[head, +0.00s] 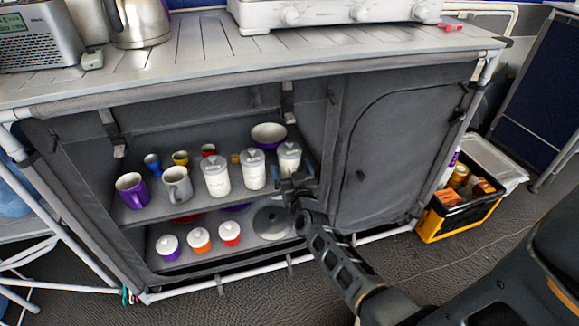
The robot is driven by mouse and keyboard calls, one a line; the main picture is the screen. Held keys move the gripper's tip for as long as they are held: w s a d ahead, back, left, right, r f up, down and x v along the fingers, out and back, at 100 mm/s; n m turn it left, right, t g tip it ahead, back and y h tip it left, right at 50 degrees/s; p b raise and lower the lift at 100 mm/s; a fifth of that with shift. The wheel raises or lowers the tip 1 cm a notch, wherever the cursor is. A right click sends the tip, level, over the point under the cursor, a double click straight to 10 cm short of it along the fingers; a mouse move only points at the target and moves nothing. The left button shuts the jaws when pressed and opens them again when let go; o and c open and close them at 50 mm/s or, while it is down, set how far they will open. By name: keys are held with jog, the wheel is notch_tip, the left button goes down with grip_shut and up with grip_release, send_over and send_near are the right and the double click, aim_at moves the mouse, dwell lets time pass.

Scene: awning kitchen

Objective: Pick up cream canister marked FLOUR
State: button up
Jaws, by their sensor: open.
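Three cream canisters with grey lids stand upright in a row on the upper shelf of the fabric cabinet: a left one (216,181), a middle one (254,172) and a right one (289,158). Their lettering is too small to read, so I cannot tell which is marked FLOUR. My gripper (293,179) is open, in front of the right canister, and covers its lower part. Whether it touches that canister cannot be told. My arm reaches in from the lower right.
A purple mug (133,190) and a grey mug (177,185) stand left of the canisters. A bowl (268,134) and small cups are behind. Lidded jars and a pan lid (272,222) occupy the lower shelf. The cabinet's right door panel (395,150) is closed.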

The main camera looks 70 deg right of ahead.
jog(key=shift+b+x, duration=0.95)
jog(key=shift+x, duration=1.3)
jog(key=shift+r, duration=0.1)
